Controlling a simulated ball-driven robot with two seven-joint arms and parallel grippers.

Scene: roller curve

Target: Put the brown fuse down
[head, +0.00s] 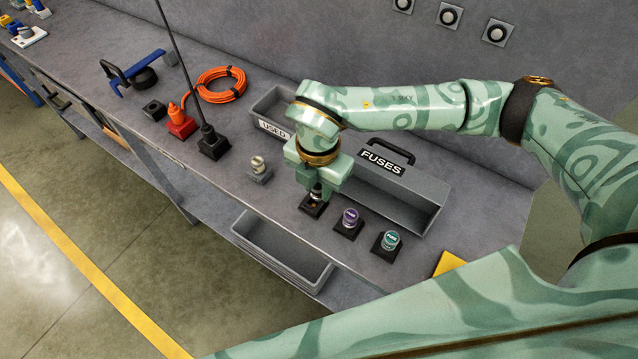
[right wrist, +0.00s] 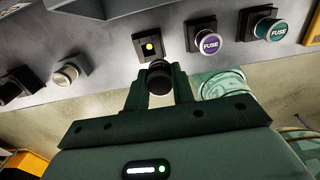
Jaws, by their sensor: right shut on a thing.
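My right gripper (head: 317,186) points down over the front of the workbench, shut on a small dark cylinder, the brown fuse (right wrist: 159,78); its colour looks almost black here. In the right wrist view the fuse sits between the two fingertips (right wrist: 159,90). A square black socket (head: 312,207) lies just under the gripper in the head view. In the right wrist view this socket (right wrist: 149,44) shows a yellow spot at its middle, uncovered, with the fuse apart from it. My left gripper is not in view.
A purple-topped fuse (head: 350,217) and a teal-topped fuse (head: 388,240) stand in sockets to the right. A silver-topped fuse (head: 258,165) stands to the left. The FUSES box (head: 425,190) and USED tray (head: 262,106) lie behind. A grey bin (head: 280,250) sits below the bench edge.

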